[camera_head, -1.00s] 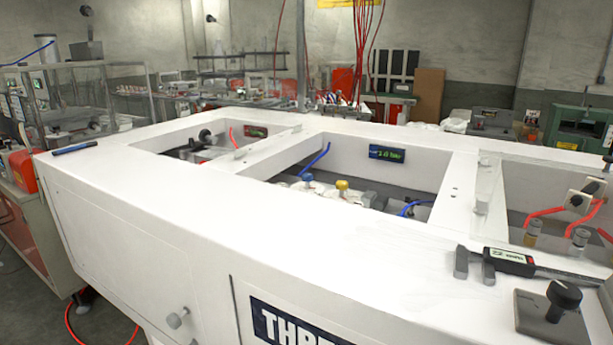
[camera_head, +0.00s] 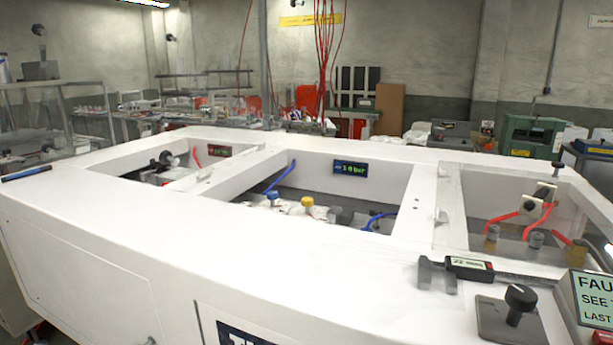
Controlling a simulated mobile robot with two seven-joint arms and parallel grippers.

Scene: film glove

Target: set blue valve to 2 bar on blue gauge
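The blue valve (camera_head: 272,197) is a small blue cap in the middle bay of the white machine, just left of a yellow valve (camera_head: 307,202). A blue hose (camera_head: 280,177) rises behind it to the bay's back wall. The blue gauge (camera_head: 350,168) is a dark blue display on that back wall with green digits that look like 1.0 bar, small and a little blurred. Neither of my grippers is in view.
The white machine top (camera_head: 240,262) fills the foreground. A digital caliper (camera_head: 470,268), a black knob on a plate (camera_head: 517,304) and a fault sign (camera_head: 593,298) are at the right. A red display (camera_head: 219,150) is in the left bay. A blue pen-like item (camera_head: 27,173) lies at the far left.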

